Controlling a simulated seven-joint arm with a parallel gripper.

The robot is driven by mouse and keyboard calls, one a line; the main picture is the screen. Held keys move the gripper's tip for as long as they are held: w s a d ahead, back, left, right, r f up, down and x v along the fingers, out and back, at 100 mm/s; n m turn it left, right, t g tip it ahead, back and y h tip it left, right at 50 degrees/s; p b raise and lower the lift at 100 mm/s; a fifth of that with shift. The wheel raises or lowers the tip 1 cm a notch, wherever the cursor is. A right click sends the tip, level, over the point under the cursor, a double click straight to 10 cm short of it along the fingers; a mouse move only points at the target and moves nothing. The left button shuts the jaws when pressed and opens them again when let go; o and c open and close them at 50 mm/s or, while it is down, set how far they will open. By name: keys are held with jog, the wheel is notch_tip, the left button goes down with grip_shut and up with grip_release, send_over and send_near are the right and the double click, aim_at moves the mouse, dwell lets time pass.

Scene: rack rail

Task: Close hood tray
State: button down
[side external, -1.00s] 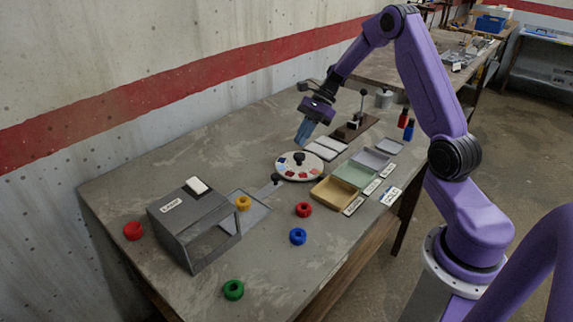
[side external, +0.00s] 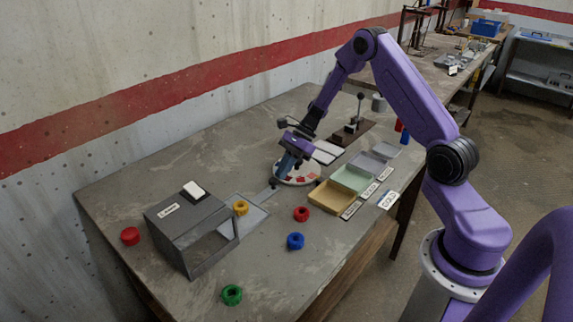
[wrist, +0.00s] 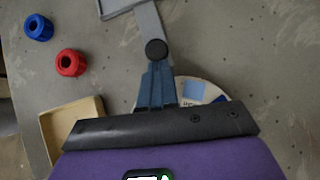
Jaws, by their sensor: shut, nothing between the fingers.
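The hood is a dark grey box (side external: 186,232) with a label on its sloped top and an open side. A flat grey tray (side external: 258,217) sticks out of it, with a yellow ring (side external: 240,207) on it near the hood. In the wrist view, the tray's corner (wrist: 119,8) shows at the top. A grey handle bar (wrist: 152,27) runs from it to a round black knob (wrist: 156,50). My gripper (side external: 275,183) is shut and empty, low beside the knob; in the wrist view its fingertips (wrist: 158,67) are right at the knob. I cannot tell whether they touch.
A round disc (side external: 301,176) with coloured patches lies behind my gripper. Yellow (side external: 330,196) and green (side external: 352,178) bins stand to the right. Red (side external: 301,214), blue (side external: 295,241) and green (side external: 232,295) rings lie in front; another red ring (side external: 130,236) is left of the hood.

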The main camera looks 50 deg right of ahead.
aim_at(245, 203)
jog(key=a, duration=1.3)
jog(key=shift+a, duration=0.15)
jog(key=shift+s, duration=0.1)
jog(key=shift+r, duration=0.1)
jog(key=w+v, duration=0.1)
jog(key=v, duration=0.8)
jog(key=s+a+r+n+g+h, duration=0.2)
jog(key=s+a+r+n, duration=0.15)
jog(key=s+n, duration=0.45)
jog(key=s+a+r+n+g+h, duration=0.2)
jog(key=s+a+n, duration=0.4)
jog(key=s, duration=0.4)
jog(key=s+d+r+n+t+h, duration=0.1)
jog(key=s+d+n, duration=0.1)
jog(key=s+n, duration=0.6)
jog(key=s+d+r+n+t+h, duration=0.2)
jog(key=s+d+n, duration=0.1)
jog(key=s+n, duration=0.5)
jog(key=shift+d+n+h, duration=0.25)
jog(key=shift+n+h, duration=0.05)
jog(key=shift+n, duration=0.9)
